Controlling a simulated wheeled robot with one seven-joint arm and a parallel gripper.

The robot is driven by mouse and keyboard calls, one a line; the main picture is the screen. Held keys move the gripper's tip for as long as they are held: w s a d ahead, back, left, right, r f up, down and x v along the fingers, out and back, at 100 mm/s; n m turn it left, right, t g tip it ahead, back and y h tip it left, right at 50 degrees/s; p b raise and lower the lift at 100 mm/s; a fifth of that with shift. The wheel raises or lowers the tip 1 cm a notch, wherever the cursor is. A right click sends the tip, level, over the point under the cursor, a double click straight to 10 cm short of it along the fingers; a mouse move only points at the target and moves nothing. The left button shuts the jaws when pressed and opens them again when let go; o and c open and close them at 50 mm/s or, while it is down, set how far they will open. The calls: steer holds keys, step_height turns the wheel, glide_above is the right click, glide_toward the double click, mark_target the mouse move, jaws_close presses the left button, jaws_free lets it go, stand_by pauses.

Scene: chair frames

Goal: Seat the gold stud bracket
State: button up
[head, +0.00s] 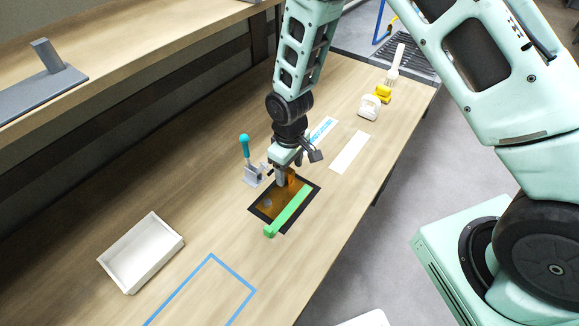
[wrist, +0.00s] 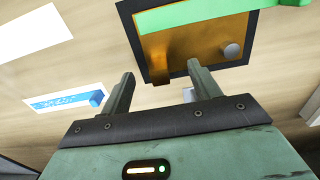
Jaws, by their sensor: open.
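A dark-bordered plate (head: 258,212) with a brown-gold surface lies on the bench. A gold bracket-like piece (head: 291,178) stands at its far end beside my gripper (head: 283,182); in the wrist view this gold piece (wrist: 157,58) shows ahead of the fingers, with its base hard to separate from the plate. A round grey stud (wrist: 231,51) sits on the plate near one edge. A green bar (head: 288,212) lies along the plate's right side. My gripper (wrist: 162,84) is open, and nothing shows between its fingertips. The head view partly hides the fingertips.
A teal-handled clamp (head: 253,174) stands close left of my gripper. A white tray (head: 141,252) and a blue tape outline (head: 232,273) lie nearer. A blue-marked label (head: 322,130), white strip (head: 349,152), yellow block (head: 383,93) and brush (head: 396,62) lie farther back.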

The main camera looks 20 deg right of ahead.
step_height(320, 180, up, 8)
steer(key=p, duration=0.5)
steer(key=shift+p, duration=0.4)
stand_by(0.6)
steer(key=s+r+b, duration=0.2)
steer(key=s+r, duration=0.3)
steer(key=s, duration=0.3)
steer(key=s+a+r+b, duration=0.1)
steer(key=s+r+b, duration=0.2)
steer(key=s+r, duration=0.2)
steer(key=s+a+r+b, duration=0.1)
steer(key=s+r+b, duration=0.2)
steer(key=s, duration=0.7)
steer(key=shift+s+r+n+y, duration=0.3)
steer(key=shift+s+r+n, duration=0.1)
steer(key=shift+r, duration=0.5)
